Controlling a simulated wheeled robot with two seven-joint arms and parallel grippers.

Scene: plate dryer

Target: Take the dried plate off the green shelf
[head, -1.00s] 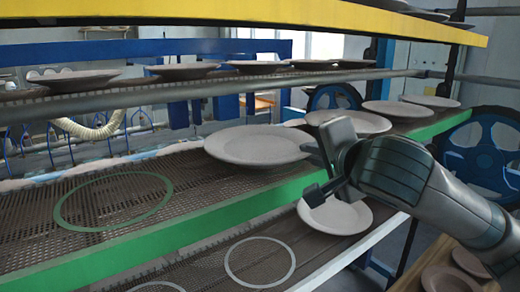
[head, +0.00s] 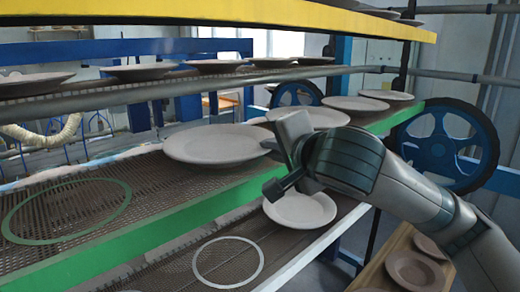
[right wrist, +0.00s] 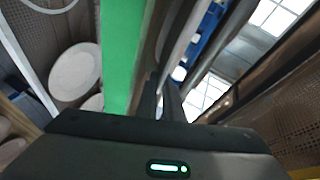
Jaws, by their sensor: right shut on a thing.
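The pale round plate (head: 216,144) lies on the green-edged shelf (head: 150,222), its right rim at my right gripper (head: 275,168). My right gripper is shut on that rim, one finger above the plate's level and one below, as seen in the head view. In the right wrist view the fingers (right wrist: 171,100) point away from the camera beside the green shelf edge (right wrist: 122,50), and the gripped rim is hard to make out. My left gripper is not in view.
More plates (head: 312,117) stand further along the green shelf. An empty green ring (head: 68,212) marks the shelf at left. A lower shelf holds a plate (head: 300,208). The yellow-edged shelf (head: 300,14) hangs above. A wooden rack (head: 395,262) with plates stands at lower right.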

